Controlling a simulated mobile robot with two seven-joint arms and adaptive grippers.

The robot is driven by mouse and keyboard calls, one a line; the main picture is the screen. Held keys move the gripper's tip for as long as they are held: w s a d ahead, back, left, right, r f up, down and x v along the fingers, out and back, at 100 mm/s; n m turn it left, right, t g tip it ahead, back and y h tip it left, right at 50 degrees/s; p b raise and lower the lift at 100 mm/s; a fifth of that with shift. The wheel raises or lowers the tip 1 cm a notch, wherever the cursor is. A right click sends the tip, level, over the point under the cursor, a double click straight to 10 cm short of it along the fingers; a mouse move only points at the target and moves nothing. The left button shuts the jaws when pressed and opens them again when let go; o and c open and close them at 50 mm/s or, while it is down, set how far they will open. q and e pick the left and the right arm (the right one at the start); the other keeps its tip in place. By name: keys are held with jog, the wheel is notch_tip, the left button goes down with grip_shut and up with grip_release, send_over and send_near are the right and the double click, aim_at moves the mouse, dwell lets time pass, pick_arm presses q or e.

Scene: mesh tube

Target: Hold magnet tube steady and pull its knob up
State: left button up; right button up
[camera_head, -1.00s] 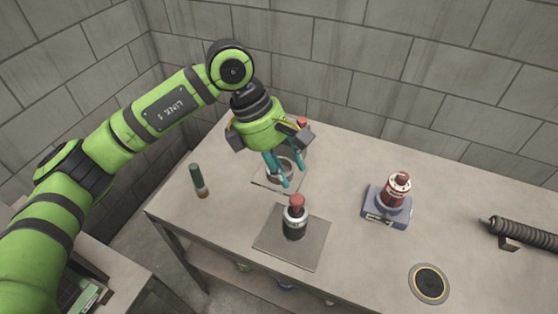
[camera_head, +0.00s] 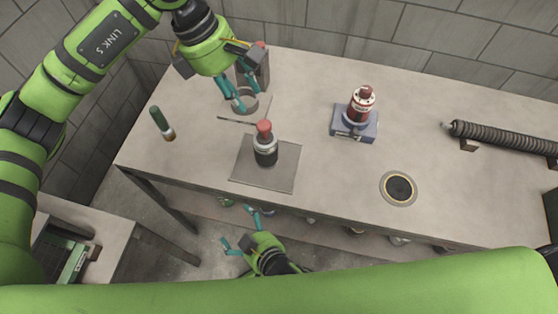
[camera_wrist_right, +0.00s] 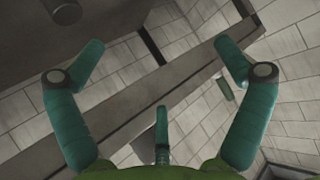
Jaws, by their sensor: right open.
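The tube with a red knob (camera_head: 265,148) stands upright on a square grey plate (camera_head: 251,178) near the front of the table in the head view. It has a dark body with a light band. My left gripper (camera_head: 249,98) is open and empty above the table, behind and a little left of the tube, by a grey ring. My right gripper (camera_head: 238,228) is open and empty, in front of and below the table's front edge. In the right wrist view its teal fingers (camera_wrist_right: 160,50) are spread with nothing between them.
A red and white device on a blue base (camera_head: 355,121) stands right of the tube. A round black disc (camera_head: 398,188), a coiled spring piece (camera_head: 503,136) and a green-capped tube (camera_head: 162,123) lie around. The table's front edge separates my right gripper from the tube.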

aim_at(274, 153)
jog(key=w+d+r+m+t, duration=0.1)
jog(key=w+r+t, duration=0.15)
jog(key=r, duration=0.35)
jog(key=w+d+r+t, duration=0.1)
jog(key=w+r, duration=0.3)
jog(key=r, duration=0.3)
jog(key=w+d+h, duration=0.1)
jog(key=d, duration=0.1)
jog(key=w+d, duration=0.2)
jog(key=d, duration=0.1)
jog(key=w+d+m+h, duration=0.1)
jog(key=d, duration=0.1)
jog(key=shift+w+d+r+t+h, duration=0.2)
jog(key=shift+w+r+t+h, duration=0.05)
jog(key=shift+h, duration=0.05)
jog(key=shift+w+d, duration=0.1)
jog(key=shift+w, duration=0.15)
jog(key=x, duration=0.6)
jog(key=shift+w+f, duration=0.2)
jog(key=shift+w, duration=0.05)
